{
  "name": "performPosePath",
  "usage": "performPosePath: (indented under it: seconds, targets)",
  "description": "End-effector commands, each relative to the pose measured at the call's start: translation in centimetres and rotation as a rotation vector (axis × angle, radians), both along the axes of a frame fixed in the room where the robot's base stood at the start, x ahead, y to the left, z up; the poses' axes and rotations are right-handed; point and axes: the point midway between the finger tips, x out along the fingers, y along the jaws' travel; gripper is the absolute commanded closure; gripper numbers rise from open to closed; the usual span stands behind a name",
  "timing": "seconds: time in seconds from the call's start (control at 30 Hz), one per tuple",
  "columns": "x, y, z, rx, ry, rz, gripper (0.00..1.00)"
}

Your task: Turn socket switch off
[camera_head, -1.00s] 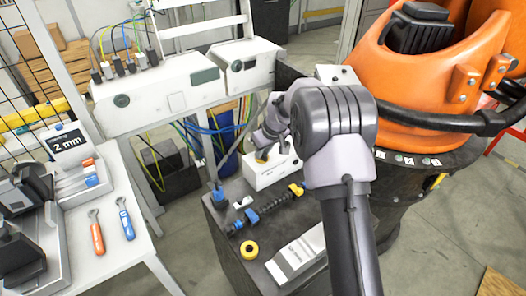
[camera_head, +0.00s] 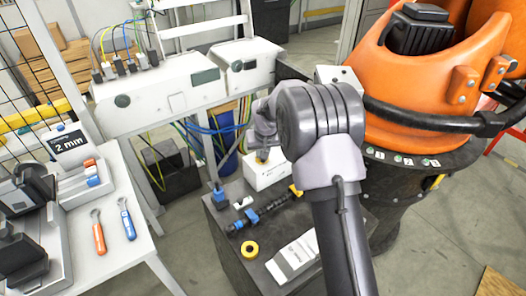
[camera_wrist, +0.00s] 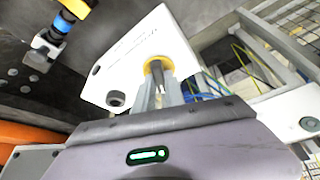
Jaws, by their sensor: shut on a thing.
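The socket switch is a small knob with a yellow ring (camera_wrist: 158,66) on a white box (camera_wrist: 135,60). The white box (camera_head: 266,175) stands on the dark bench top in the head view, with a bit of the yellow part (camera_head: 262,155) showing on it. My gripper (camera_wrist: 165,92) reaches over the box and its fingers are shut on the switch knob, just at the yellow ring. In the head view my gripper (camera_head: 262,146) is small and partly hidden by my wrist. The exact turn of the knob is hidden between the fingers.
An orange robot (camera_head: 440,70) stands right. Blue cables (camera_head: 205,130) hang behind.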

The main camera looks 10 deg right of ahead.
Motion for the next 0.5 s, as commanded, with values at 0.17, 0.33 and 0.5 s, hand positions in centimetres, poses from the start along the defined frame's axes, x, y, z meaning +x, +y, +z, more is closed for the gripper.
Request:
performPosePath:
  seconds: [0.17, 0.33, 0.5]
  targets:
    - [0.13, 0.19, -0.13, -0.002, -0.004, -0.161, 1.0]
    - [0.17, 0.27, -0.24, -0.001, -0.004, -0.325, 1.0]
    - [0.2, 0.35, -0.23, 0.0, -0.004, -0.487, 1.0]
